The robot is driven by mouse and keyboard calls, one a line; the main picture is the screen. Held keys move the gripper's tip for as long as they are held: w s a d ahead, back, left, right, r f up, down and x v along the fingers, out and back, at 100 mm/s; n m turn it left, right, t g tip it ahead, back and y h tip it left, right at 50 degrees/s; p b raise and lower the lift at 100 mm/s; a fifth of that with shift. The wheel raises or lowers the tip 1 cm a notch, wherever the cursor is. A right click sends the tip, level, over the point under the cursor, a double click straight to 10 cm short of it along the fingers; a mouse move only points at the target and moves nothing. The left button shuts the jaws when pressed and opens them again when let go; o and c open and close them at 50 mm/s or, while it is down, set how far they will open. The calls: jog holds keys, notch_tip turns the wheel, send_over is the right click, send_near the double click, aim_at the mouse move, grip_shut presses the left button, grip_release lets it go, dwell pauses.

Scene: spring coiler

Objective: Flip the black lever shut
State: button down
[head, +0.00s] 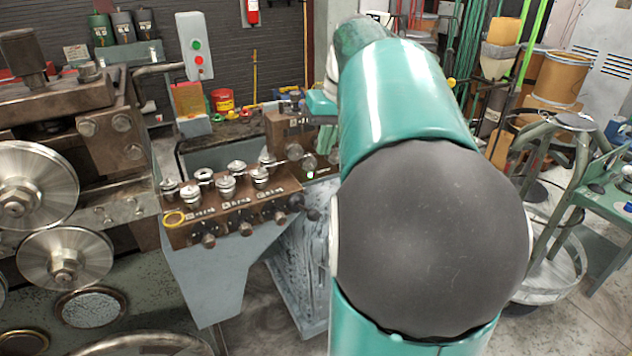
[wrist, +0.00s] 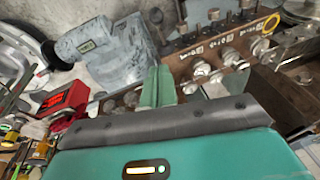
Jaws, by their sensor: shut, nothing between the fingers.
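I cannot make out the black lever with certainty in either view. The brown roller block (head: 232,217) of the coiler, with several steel rollers on top and knobs on its front, is left of my arm in the head view. The same kind of brown block with rollers shows in the wrist view (wrist: 240,45). My gripper (wrist: 157,85) shows there as two green fingers close together, shut and empty. Its tips overlap the edge of the brown machinery; I cannot tell whether they touch it.
Large steel wheels (head: 63,258) and a heavy brown head stand at the left. A control box (head: 195,47) with green and red buttons stands behind. Drums (head: 560,78) and a green cart (head: 598,225) are at the right. A red box (wrist: 65,98) lies left of my fingers.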

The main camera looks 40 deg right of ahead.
send_over(316, 209)
jog(key=w+d, duration=0.2)
jog(key=w, duration=0.1)
notch_tip(316, 209, down, 10)
jog(key=s+f, duration=0.1)
jog(key=s+a+f, duration=0.1)
jog(key=shift+a+f, duration=0.15)
jog(key=shift+f, duration=0.2)
jog(key=shift+s, duration=0.2)
jog(key=shift+w, duration=0.1)
jog(key=shift+f, duration=0.1)
jog(key=shift+s+a+f+t+h, duration=0.3)
jog(key=shift+s+f+t, duration=0.45)
jog(key=shift+t, duration=0.25)
notch_tip(316, 209, down, 8)
jog(key=s+t, duration=0.1)
jog(key=s, duration=0.1)
jog(key=shift+a+r, duration=0.25)
